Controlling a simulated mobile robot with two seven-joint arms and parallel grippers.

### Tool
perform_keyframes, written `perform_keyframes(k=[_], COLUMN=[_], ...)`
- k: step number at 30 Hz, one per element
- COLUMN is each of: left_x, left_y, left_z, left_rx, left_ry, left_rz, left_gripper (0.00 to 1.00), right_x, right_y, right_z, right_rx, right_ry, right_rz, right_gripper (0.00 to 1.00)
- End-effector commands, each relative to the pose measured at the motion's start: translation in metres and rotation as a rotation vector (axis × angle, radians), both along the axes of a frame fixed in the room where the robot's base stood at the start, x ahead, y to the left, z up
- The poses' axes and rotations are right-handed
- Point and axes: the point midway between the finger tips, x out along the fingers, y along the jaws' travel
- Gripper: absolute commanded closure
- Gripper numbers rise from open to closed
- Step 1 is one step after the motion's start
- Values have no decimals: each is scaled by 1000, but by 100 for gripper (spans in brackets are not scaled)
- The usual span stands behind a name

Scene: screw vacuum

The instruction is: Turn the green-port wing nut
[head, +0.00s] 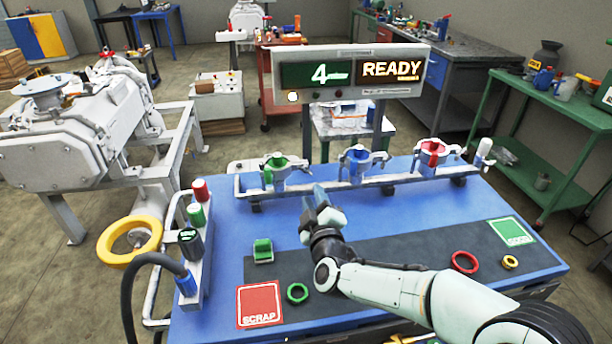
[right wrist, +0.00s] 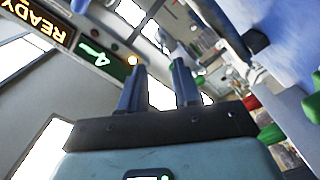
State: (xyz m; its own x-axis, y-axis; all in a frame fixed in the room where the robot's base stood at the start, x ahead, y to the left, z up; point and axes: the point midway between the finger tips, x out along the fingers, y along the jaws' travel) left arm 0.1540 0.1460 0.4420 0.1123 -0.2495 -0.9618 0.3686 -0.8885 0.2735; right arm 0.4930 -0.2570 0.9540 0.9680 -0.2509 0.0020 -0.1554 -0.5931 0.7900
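The green port (head: 278,172) stands at the left end of the rail at the back of the blue bench. It has green parts on top and at its side; at this size I cannot tell which is its wing nut. My right gripper (head: 314,198) is over the bench, to the right of and nearer than the green port, apart from it. In the right wrist view its two fingers (right wrist: 159,68) are parted with nothing between them. My left gripper is not in view.
A blue port (head: 357,162) and a red port (head: 432,154) share the rail. A display (head: 350,75) reading "4" and "READY" stands behind. A green clamp-like piece (head: 263,250), green ring (head: 298,292), red ring (head: 464,262) and red scrap pad (head: 259,304) lie in front.

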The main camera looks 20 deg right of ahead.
Motion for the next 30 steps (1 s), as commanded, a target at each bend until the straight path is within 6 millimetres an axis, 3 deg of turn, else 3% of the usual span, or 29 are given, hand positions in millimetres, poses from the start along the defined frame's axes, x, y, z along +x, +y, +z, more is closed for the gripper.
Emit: perform_keyframes(k=[6, 15, 28, 29, 30], left_x=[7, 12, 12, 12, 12], left_y=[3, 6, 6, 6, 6], left_z=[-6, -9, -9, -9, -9], left_rx=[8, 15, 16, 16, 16], left_ry=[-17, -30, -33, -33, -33], left_rz=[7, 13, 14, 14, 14], left_gripper=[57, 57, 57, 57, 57], right_x=[45, 85, 94, 94, 94], right_y=[-12, -22, -25, -25, -25], right_z=[-2, -1, -1, -1, -1], right_rx=[1, 0, 0, 0, 0], right_ry=[0, 1, 1, 1, 1], right_rz=[-1, 0, 0, 0, 0], right_gripper=[68, 68, 68, 71, 84])
